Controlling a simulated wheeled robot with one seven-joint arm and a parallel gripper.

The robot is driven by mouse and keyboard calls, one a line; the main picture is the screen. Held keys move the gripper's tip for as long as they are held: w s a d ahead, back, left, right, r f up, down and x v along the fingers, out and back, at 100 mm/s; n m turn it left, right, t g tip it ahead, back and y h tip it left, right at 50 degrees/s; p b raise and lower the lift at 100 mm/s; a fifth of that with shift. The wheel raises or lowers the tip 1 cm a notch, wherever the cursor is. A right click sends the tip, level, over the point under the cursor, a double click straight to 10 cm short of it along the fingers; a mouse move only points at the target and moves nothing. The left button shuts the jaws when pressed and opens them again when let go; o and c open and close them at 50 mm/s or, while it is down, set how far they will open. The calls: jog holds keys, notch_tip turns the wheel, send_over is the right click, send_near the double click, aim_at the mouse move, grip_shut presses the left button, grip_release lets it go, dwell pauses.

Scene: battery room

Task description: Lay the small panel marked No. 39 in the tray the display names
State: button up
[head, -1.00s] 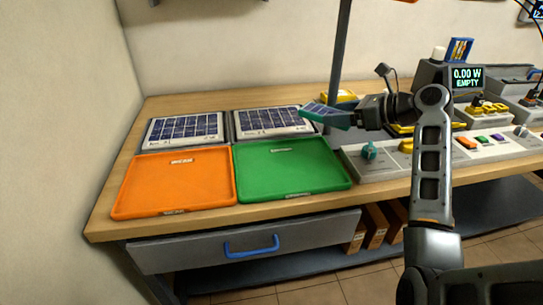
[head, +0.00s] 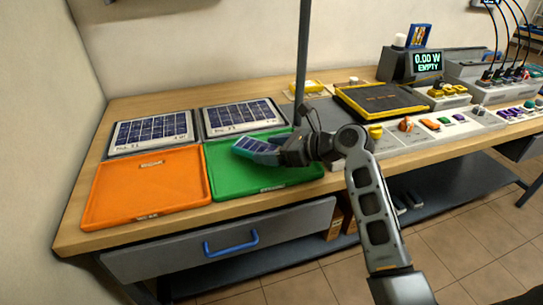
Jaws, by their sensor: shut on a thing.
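My gripper (head: 277,155) is shut on a small blue solar panel (head: 254,147), held tilted over the green tray (head: 225,186). I cannot tell whether the panel touches the tray, and its number cannot be read. The orange tray (head: 140,192) lies to the left of the green one and is empty. Both trays carry small labels too small to read. The display (head: 426,62) at the back right reads "0.00 W EMPTY" and shows no tray name.
Two larger panels, left (head: 150,130) and right (head: 240,117), lie behind the trays. A dark pole (head: 301,60) rises behind my gripper. A yellow-edged black pad (head: 380,100) and a control strip with knobs (head: 445,126) are to the right. A blue-handled drawer (head: 232,243) is below.

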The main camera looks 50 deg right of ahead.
notch_tip(320, 180, down, 2)
jog(key=shift+f, duration=0.15)
jog(key=o, duration=1.3)
jog(key=shift+c, duration=0.2)
jog(key=shift+s, duration=0.1)
jog(key=v, duration=1.2)
